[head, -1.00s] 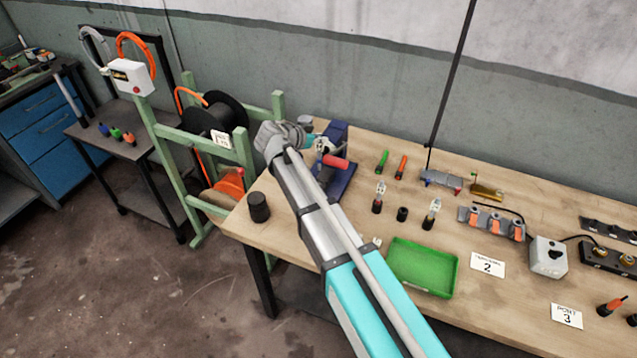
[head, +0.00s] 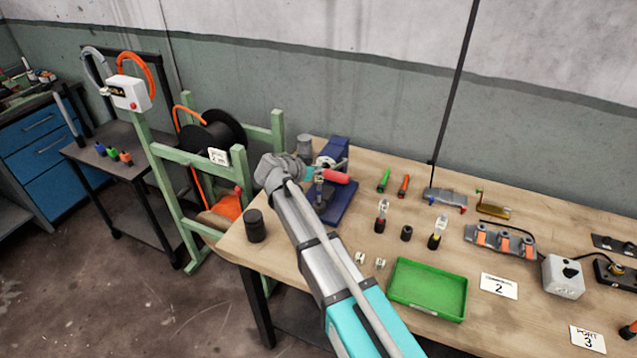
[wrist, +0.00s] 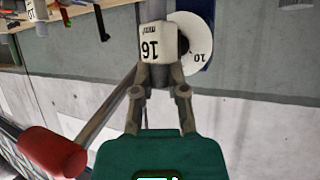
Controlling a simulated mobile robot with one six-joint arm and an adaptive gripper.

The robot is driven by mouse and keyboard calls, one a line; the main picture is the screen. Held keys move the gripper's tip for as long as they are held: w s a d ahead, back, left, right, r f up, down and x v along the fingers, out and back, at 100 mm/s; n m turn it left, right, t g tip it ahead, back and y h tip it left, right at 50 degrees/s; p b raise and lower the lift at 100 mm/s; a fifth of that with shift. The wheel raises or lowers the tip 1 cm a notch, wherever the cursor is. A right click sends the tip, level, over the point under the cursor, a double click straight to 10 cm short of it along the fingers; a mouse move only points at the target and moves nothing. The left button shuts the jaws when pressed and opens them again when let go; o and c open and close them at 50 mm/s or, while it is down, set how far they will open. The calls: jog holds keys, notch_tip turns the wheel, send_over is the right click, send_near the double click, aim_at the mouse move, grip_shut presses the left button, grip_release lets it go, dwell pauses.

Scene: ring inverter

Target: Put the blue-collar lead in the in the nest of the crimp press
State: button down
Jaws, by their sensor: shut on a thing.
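The blue crimp press (head: 341,203) with its red lever grip (head: 334,177) stands at the left part of the wooden bench. My gripper (head: 318,178) is at the press, beside the lever. In the wrist view my gripper (wrist: 159,76) is shut on a white block marked 16 (wrist: 158,43). A white disc marked 10 (wrist: 198,45) is just behind the block, and the red lever grip (wrist: 53,152) is at lower left. I cannot tell whether the block touches the press. I cannot make out a blue-collar lead; a small blue-topped piece (head: 100,149) stands on the dark side table.
Two small white blocks (head: 370,261) lie left of the green tray (head: 428,290). A black cup (head: 255,226) stands near the bench's left end. Upright black-handled pieces (head: 381,217) stand right of the press. A green reel stand (head: 185,190) is left of the bench.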

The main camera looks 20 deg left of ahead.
aim_at(316, 180)
jog(key=shift+f, duration=0.1)
jog(key=shift+f+b, duration=1.8)
jog(key=shift+b, duration=0.1)
jog(key=shift+f, duration=0.15)
jog(key=c, duration=0.7)
grip_release()
jog(key=shift+o, duration=0.2)
jog(key=shift+r, duration=0.25)
jog(key=shift+s+a+r, duration=0.1)
jog(key=shift+s+r, duration=0.05)
jog(key=shift+s, duration=0.05)
jog(key=p+v, duration=0.5)
jog(key=v, duration=0.6)
jog(key=shift+s+p, duration=0.2)
jog(key=shift+p, duration=0.2)
